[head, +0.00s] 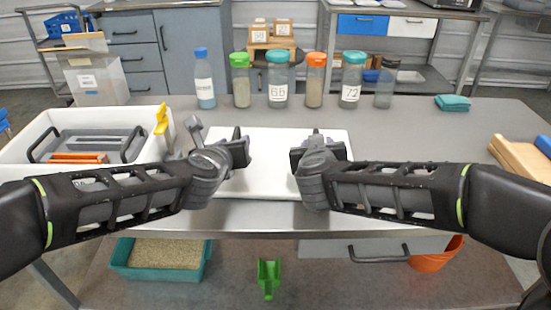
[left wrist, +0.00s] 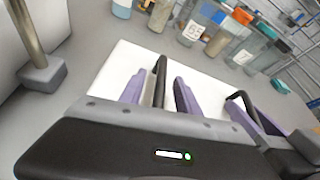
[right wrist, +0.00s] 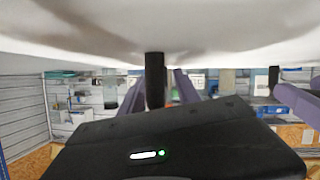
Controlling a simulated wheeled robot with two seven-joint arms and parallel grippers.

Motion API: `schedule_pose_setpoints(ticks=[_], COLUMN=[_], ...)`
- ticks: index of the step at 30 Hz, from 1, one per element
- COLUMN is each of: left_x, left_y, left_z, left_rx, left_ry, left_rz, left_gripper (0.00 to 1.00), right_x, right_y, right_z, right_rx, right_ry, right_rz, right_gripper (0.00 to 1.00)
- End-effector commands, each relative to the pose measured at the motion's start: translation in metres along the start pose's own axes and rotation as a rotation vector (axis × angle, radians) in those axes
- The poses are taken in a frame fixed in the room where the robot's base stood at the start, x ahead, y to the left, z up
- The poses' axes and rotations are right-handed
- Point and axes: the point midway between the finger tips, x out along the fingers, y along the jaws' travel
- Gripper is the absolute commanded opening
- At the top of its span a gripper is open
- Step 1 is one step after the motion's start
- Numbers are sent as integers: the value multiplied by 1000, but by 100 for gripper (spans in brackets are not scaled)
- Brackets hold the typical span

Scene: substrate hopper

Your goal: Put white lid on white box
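The white box (head: 152,118) stands open at the left of the table, with grey and orange items inside. The flat white lid (head: 265,178) lies on the table in the middle; it also shows in the left wrist view (left wrist: 122,62). My left gripper (head: 240,148) is over the lid's left part, its purple fingers apart with a dark bar between them. My right gripper (head: 310,150) is over the lid's right part, its fingers apart around a similar dark bar (right wrist: 155,75). The bars look like lid handles; gaps show beside them. The right wrist view appears upside down.
Several bottles and jars (head: 278,85) line the table behind the lid. A yellow tool (head: 162,120) rests at the box's right rim. A wooden board (head: 520,157) lies at the right edge. The table right of the lid is mostly clear.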

Motion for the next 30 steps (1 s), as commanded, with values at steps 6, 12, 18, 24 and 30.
schedule_pose_setpoints(ticks=[6,12,18,24,30], left_x=[0,0,0,0,0], left_y=[0,0,0,0,0], left_z=[0,0,0,0,0], left_rx=[0,0,0,0,0], left_ry=[0,0,0,0,0], left_rz=[0,0,0,0,0], left_gripper=[32,16,0,0,0], right_x=[0,0,0,0,0], right_y=[0,0,0,0,0], right_z=[0,0,0,0,0], right_rx=[0,0,0,0,0], right_ry=[0,0,0,0,0], right_rz=[0,0,0,0,0], right_gripper=[32,16,0,0,0])
